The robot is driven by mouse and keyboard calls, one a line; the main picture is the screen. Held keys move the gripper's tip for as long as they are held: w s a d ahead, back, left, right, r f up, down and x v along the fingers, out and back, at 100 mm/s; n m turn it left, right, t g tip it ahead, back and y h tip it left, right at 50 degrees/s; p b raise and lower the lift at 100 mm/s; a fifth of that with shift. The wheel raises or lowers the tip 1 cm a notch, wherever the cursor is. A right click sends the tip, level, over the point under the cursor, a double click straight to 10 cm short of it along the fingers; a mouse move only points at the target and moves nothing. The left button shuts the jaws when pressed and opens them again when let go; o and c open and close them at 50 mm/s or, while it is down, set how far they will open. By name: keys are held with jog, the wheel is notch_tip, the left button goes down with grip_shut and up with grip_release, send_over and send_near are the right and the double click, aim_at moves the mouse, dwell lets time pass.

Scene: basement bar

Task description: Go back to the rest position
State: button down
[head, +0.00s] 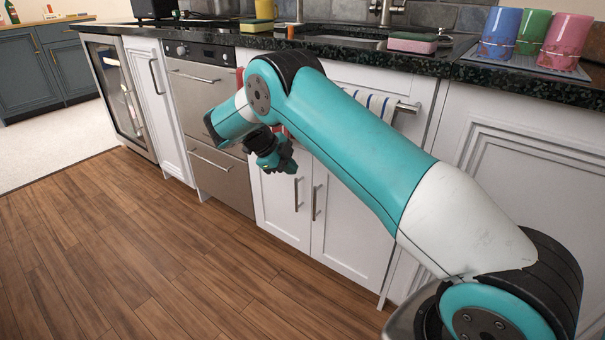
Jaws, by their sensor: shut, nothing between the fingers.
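My teal and white arm reaches from the lower right across the head view and bends down near the middle. My gripper (284,164) hangs in front of the white cabinet doors, below the counter top. It is dark and small in the picture, its fingers are shut, and no object shows in it. It appears apart from the cabinet fronts. Part of the cabinet and counter front is hidden behind my arm.
The dark counter (440,62) holds a sink (345,38), sponges (413,42) and blue, green and pink cups (500,33) on a mat. A striped towel (372,103) hangs on a rail. The wooden floor (130,250) at left is clear.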

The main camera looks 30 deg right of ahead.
jog(key=shift+p+v, duration=0.4)
jog(key=shift+v, duration=1.4)
jog(key=s+a+r+n+t+y, duration=0.25)
jog(key=s+a+r+n, duration=0.25)
jog(key=r+n, duration=0.3)
jog(key=s+a+r+n+t+y, duration=0.1)
jog(key=s+a+r+n+y, duration=0.3)
jog(key=n, duration=0.7)
jog(key=s+a+r+n+g+y, duration=0.1)
jog(key=s+a+r+n+y, duration=0.1)
jog(key=s+a+n, duration=0.5)
jog(key=s+r+n+y, duration=0.1)
jog(key=s+n, duration=0.4)
jog(key=s, duration=0.7)
jog(key=s+a+r+n+g+y, duration=0.1)
jog(key=s+a+r+n+y, duration=0.1)
jog(key=s+a+n, duration=0.5)
notch_tip(320, 180, up, 29)
jog(key=s+d+m+p, duration=0.1)
jog(key=s+d+p, duration=0.1)
jog(key=p, duration=2.7)
jog(key=shift+s+d+r, duration=0.2)
jog(key=shift+d, duration=0.2)
